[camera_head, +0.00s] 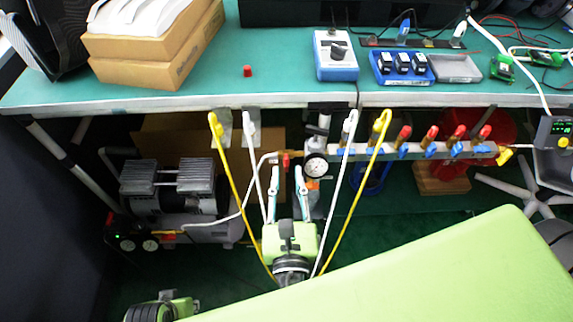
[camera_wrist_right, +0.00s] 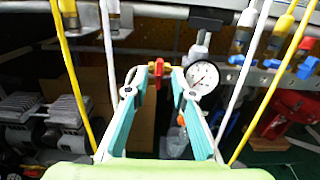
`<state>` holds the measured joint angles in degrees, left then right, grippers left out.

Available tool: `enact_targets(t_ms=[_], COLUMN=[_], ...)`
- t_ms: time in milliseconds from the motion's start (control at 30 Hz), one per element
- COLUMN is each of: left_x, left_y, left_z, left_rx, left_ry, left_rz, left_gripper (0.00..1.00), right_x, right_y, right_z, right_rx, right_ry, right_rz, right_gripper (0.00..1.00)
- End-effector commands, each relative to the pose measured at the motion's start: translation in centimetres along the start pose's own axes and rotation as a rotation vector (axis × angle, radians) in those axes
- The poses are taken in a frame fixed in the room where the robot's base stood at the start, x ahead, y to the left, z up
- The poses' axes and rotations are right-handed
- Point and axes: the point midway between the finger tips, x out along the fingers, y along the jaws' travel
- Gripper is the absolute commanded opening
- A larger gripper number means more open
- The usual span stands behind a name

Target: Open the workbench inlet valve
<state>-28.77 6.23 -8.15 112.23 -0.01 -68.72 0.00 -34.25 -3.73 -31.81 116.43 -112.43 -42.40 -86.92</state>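The inlet valve shows as a small red handle (camera_head: 286,161) on a brass fitting, left of the round pressure gauge (camera_head: 316,166) under the bench edge. In the right wrist view the red handle (camera_wrist_right: 159,76) points down, between the fingertips in the picture. My right gripper (camera_head: 287,172) is open, its two teal fingers pointing at the valve; it also shows in the wrist view (camera_wrist_right: 155,86). The gap to the handle in depth is hard to tell, and I see no clear contact. A green part of my left arm shows at the bottom left; its fingers do not show.
Yellow hoses (camera_head: 233,175) and white hoses (camera_head: 340,190) hang on both sides of the right gripper. A manifold (camera_head: 430,151) with several red and blue valves runs right of the gauge. A compressor (camera_head: 168,190) stands at left. The workbench (camera_head: 275,80) is above.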

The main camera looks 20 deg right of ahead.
Motion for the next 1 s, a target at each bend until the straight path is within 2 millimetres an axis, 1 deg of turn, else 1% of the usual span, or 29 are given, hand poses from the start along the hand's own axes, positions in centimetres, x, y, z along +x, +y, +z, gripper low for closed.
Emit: enact_targets(t_ms=[33,100,233,367,600,700,1000], left_x=[0.1,0.1,0.2,0.3,0.4,0.4,0.4], left_y=[0.0,0.0,0.0,0.0,0.0,0.0,0.0], left_z=[0.1,0.1,0.1,0.1,-0.1,-0.1,0.0], left_rx=[0.000,0.000,0.001,0.001,0.001,0.001,0.001], left_ry=[-0.002,-0.002,-0.002,0.002,0.004,0.004,0.001], left_rz=[0.000,0.000,0.000,0.000,0.001,0.001,0.001], left_gripper=[0.24,0.24,0.24,0.24,0.24,0.24,0.24], right_x=[1.0,1.9,3.1,3.5,3.6,3.6,3.5], right_y=[0.0,0.0,0.0,0.0,0.0,0.0,0.0], right_z=[0.1,0.1,0.0,0.0,-0.1,-0.1,-0.1], right_rx=[0.002,0.002,0.001,0.001,0.001,0.001,0.007], right_ry=[-0.003,-0.001,0.000,0.000,0.001,0.001,0.001], right_rz=[-0.003,-0.001,0.000,0.000,0.000,0.000,0.000], right_gripper=[0.24,0.24,0.24,0.24,0.24,0.00,0.00])
